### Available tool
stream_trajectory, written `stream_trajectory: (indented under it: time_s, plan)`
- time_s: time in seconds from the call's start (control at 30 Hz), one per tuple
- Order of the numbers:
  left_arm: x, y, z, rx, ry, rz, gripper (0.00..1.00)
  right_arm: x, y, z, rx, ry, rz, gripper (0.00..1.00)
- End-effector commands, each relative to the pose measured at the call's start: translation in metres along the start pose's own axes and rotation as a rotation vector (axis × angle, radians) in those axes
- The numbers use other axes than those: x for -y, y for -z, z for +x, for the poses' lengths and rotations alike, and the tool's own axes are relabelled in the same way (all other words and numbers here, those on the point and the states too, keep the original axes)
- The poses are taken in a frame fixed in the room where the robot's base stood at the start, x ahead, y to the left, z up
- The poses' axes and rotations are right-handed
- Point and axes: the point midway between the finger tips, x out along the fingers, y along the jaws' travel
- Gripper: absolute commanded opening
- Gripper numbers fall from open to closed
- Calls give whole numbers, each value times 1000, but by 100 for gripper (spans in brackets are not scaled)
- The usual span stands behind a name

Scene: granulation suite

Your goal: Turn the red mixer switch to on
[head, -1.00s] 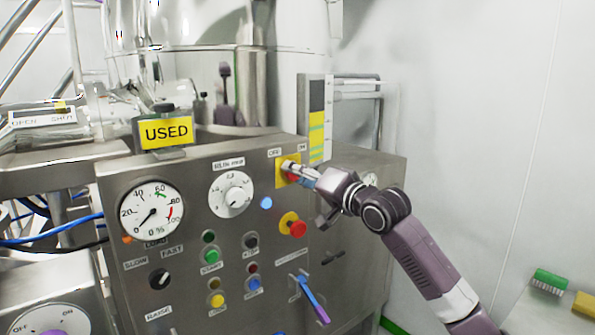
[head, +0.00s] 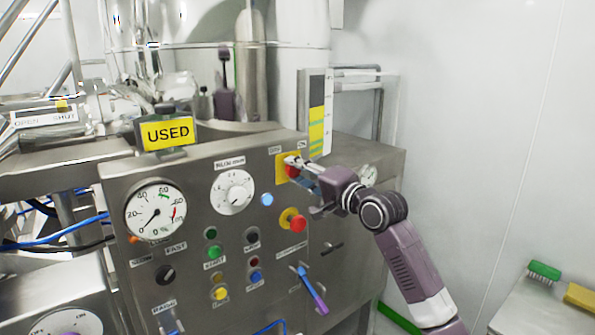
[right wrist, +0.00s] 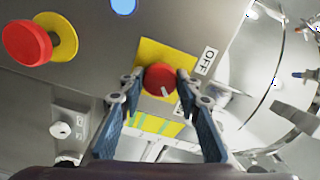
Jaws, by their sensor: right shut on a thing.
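The red mixer switch (head: 292,171) sits on a yellow plate (head: 280,167) at the upper right of the steel panel. In the right wrist view the red knob (right wrist: 158,79) is between the two fingertips of my right gripper (right wrist: 160,82), which is shut on it. A short white mark on the knob points to the lower right of that view. The OFF label (right wrist: 208,61) is right of the plate. A second label below the knob is partly hidden by a finger. In the head view my right gripper (head: 297,167) covers part of the switch. My left gripper is not seen.
A red emergency button (head: 298,223) on yellow is below the switch. A blue light (head: 267,199), a white dial (head: 233,192) and a round gauge (head: 154,209) are to its left. A purple-handled lever (head: 313,289) sticks out lower down.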

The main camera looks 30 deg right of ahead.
Motion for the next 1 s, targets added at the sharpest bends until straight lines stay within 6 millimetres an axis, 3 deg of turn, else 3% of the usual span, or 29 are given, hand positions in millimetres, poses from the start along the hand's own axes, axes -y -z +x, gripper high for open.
stream_trajectory:
  time_s: [0.23, 0.27, 0.4, 0.77, 1.0]
  plan:
    - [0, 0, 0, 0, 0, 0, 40, 0, 1, 0, -1, 1, 3, 7]
    - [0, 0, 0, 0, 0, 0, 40, 0, 1, 0, -1, 1, 3, 34]
    - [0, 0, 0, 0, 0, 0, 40, 0, 0, 0, -1, 1, 2, 49]
    - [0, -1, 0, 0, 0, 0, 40, 0, 0, -4, 0, 0, 0, 49]
    - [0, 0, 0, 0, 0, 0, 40, -1, 0, -36, 0, -1, -1, 49]
